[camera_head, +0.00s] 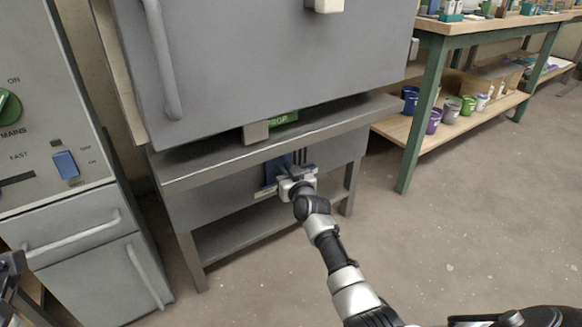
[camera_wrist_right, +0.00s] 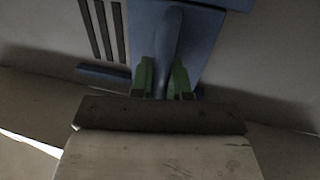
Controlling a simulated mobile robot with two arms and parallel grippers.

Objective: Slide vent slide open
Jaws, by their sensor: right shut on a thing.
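The vent slide is a blue plate (camera_wrist_right: 206,45) with an upright rounded blue handle (camera_wrist_right: 168,40), low on the grey front below the kiln. In the head view the blue plate (camera_head: 270,173) shows partly behind my right gripper (camera_head: 292,184). In the right wrist view the green fingertips of my right gripper (camera_wrist_right: 164,80) are on both sides of the handle, shut on it. Dark vent slots (camera_wrist_right: 101,28) show beside the plate, uncovered. In the head view the slots (camera_head: 300,157) are just above the gripper. A dark part of my left arm shows at the left edge; its fingers are unclear.
The grey kiln (camera_head: 265,55) overhangs the vent on a metal stand (camera_head: 195,262). A control cabinet (camera_head: 75,225) stands at the left. A green-legged bench (camera_head: 409,150) with several buckets on its lower shelf stands at the right. The floor in front is clear.

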